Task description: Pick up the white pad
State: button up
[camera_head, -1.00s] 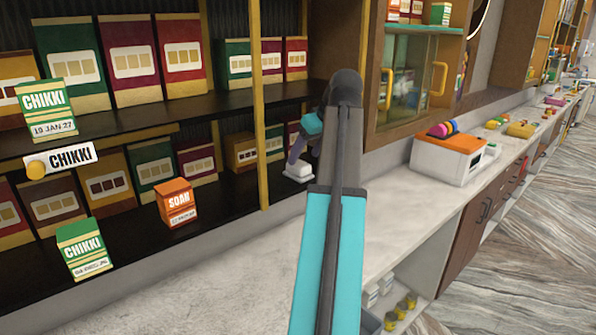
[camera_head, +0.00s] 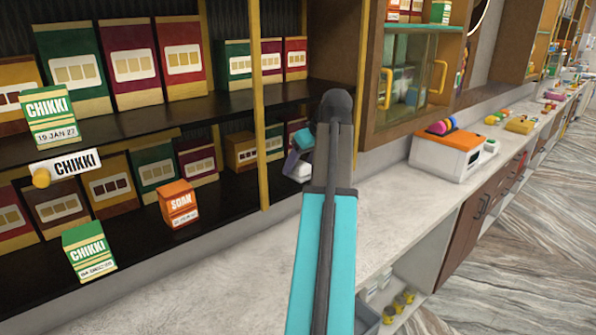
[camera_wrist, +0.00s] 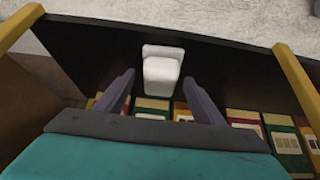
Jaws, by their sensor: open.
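The white pad (camera_wrist: 162,69) lies on the dark shelf in the wrist view, just ahead of my fingertips and roughly centred between them. My gripper (camera_wrist: 160,88) is open, with one grey finger on each side and nothing held. In the head view my gripper (camera_head: 295,163) is low at the right end of the lower shelf, partly hidden by my arm. The white pad (camera_head: 301,174) shows there only in part, close by the fingers.
The dark lower shelf (camera_head: 110,250) holds several sweet boxes, an orange SOAN box (camera_head: 178,204) and a green CHIKKI box (camera_head: 88,251). A yellow post (camera_head: 260,120) stands left of my gripper. The pale counter (camera_head: 250,260) is bare in front.

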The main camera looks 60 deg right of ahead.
aim_at(301, 164)
jog(key=c, duration=1.2)
jog(key=shift+r, duration=0.1)
jog(key=shift+r+b, duration=1.1)
jog(key=shift+r, duration=0.5)
jog(key=s+a+b, duration=0.1)
jog(key=s, duration=0.4)
jog(key=s+a+r+b, duration=0.1)
jog(key=s+b, duration=0.1)
jog(key=s, duration=0.3)
jog(key=s+a+b, duration=0.1)
jog(key=s+b, duration=0.1)
jog(key=s, duration=0.3)
jog(key=shift+s+r, duration=0.3)
jog(key=shift+s, duration=0.1)
jog(key=o, duration=0.4)
jog(key=shift+c, duration=1.2)
